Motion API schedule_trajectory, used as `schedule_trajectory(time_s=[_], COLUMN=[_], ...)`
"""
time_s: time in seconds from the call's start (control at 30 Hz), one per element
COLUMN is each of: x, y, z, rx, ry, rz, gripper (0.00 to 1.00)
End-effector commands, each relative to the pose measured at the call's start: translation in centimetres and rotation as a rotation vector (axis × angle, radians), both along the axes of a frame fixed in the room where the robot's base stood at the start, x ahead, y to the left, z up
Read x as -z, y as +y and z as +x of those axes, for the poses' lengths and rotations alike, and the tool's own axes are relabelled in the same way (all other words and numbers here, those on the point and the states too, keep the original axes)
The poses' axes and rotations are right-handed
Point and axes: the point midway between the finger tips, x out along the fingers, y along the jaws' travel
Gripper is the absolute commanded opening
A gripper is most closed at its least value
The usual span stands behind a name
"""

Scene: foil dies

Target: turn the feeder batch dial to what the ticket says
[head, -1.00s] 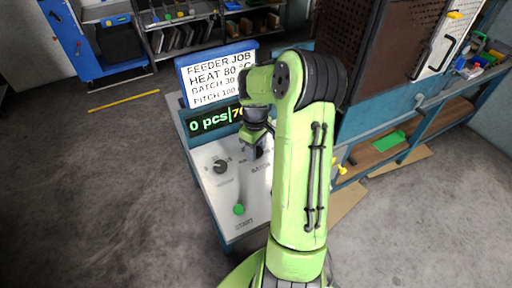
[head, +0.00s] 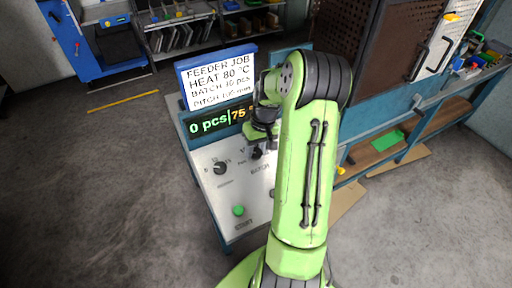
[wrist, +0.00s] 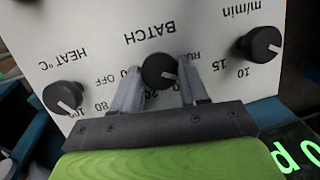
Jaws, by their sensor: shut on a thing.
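The batch dial (wrist: 157,70) is a round black knob with a white pointer mark, on the pale panel by the word BATCH. My gripper (wrist: 159,67) is shut on it, one finger on each side. The pointer mark faces the lower right in the wrist view; the fingers hide part of the scale, so its exact setting cannot be told. In the head view, my arm partly covers this area. The ticket (head: 218,77) reads FEEDER JOB, HEAT 80 °C, a BATCH line that looks like 30 pcs, and a PITCH line near 100. The display (head: 215,123) shows 0 pcs and 75.
The heat dial (wrist: 63,97) and the m/min dial (wrist: 261,45) flank the batch dial, close to my fingers. A green button (head: 238,210) is low on the panel.

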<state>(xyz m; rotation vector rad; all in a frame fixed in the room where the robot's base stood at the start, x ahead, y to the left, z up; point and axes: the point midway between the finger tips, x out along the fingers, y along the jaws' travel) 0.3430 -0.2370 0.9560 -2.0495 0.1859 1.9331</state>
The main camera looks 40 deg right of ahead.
Motion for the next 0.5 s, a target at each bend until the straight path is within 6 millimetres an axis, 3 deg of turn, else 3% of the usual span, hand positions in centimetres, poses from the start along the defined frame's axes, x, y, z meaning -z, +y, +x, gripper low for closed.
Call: schedule_trajectory(time_s=[0.5], x=[-0.10], y=[-0.16], z=[-0.26], rx=[0.465], ry=[-0.044], rz=[0.147], gripper=[0.13])
